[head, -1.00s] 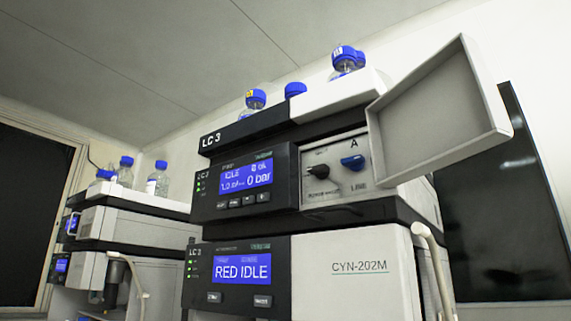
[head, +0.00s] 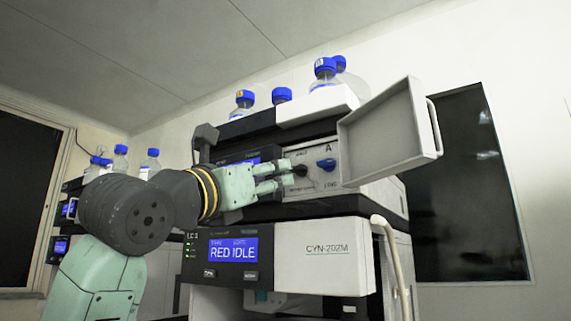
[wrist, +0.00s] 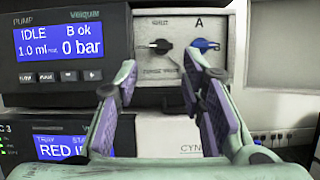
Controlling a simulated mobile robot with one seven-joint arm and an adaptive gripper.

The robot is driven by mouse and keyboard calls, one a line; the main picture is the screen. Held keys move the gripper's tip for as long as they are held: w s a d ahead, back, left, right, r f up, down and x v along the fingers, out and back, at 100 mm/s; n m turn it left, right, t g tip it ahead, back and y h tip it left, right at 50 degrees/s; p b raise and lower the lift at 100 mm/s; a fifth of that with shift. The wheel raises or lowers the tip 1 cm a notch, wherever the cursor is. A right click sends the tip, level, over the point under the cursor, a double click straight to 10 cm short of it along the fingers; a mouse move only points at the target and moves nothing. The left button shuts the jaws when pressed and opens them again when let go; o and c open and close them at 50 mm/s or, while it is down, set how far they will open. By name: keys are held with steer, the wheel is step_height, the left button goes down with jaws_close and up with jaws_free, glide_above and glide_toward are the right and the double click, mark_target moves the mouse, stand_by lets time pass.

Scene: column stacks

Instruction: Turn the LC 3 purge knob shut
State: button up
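The LC 3 purge knob is the black knob (head: 300,170) on the pump's pale recessed panel, behind an open flap. In the wrist view the black knob (wrist: 159,46) has its handle lying about level, with lettering above and below it. My gripper (head: 276,178) is in front of the pump, its fingertips close to the knob's left. In the wrist view my gripper (wrist: 165,75) is open and empty, and the knob shows ahead between its fingers. I cannot tell any contact. A blue knob (wrist: 205,44) sits right of the black one, near the right fingertip.
The open flap (head: 385,140) juts out right of the panel. The pump display (wrist: 68,40) reads IDLE and 0 bar. Blue-capped bottles (head: 325,75) stand on top. A pale curved handle (head: 392,260) sticks out below right. Another stack stands at left.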

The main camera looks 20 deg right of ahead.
mark_target(296, 168)
steer(key=p+x, duration=0.3)
steer(key=x, duration=0.5)
steer(key=shift+r, duration=0.15)
jaws_close()
